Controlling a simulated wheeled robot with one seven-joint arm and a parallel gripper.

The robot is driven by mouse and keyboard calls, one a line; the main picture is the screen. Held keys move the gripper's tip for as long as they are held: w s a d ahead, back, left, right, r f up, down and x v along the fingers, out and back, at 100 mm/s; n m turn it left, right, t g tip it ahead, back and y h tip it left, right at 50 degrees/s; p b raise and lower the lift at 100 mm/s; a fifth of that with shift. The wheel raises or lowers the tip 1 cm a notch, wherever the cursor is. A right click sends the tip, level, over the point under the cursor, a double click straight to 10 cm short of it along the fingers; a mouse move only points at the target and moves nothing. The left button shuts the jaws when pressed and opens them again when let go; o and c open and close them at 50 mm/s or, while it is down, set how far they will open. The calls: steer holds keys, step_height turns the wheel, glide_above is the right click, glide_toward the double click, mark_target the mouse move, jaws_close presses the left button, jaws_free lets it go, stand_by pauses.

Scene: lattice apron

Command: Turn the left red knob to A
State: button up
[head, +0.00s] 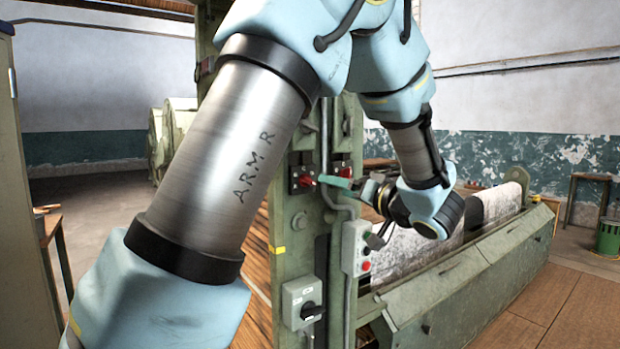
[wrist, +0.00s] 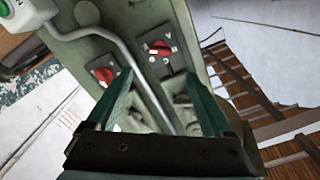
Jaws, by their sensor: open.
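The left red knob (head: 306,180) sits on a dark plate on the green machine post, left of the conduit. In the wrist view, which is turned roughly upside down, I take it to be the red knob (wrist: 160,48) on the right, with small white letters around it. Its setting is too small to read surely. My gripper (head: 330,181) has its green fingers pointing toward this knob. In the wrist view the open, empty fingers (wrist: 158,76) stand apart, with the knob just beyond and between their tips. Contact is not visible.
A second red knob (head: 343,172) sits right of the conduit (head: 348,250); it also shows in the wrist view (wrist: 104,74). A button box (head: 356,248) and a grey switch box (head: 302,302) are lower down. My arm covers much of the machine.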

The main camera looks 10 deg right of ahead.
mark_target(307, 181)
steer(key=p+x, duration=0.2)
steer(key=x, duration=0.8)
steer(key=shift+p, duration=0.4)
steer(key=shift+f, duration=0.1)
steer(key=shift+c, duration=0.2)
jaws_close()
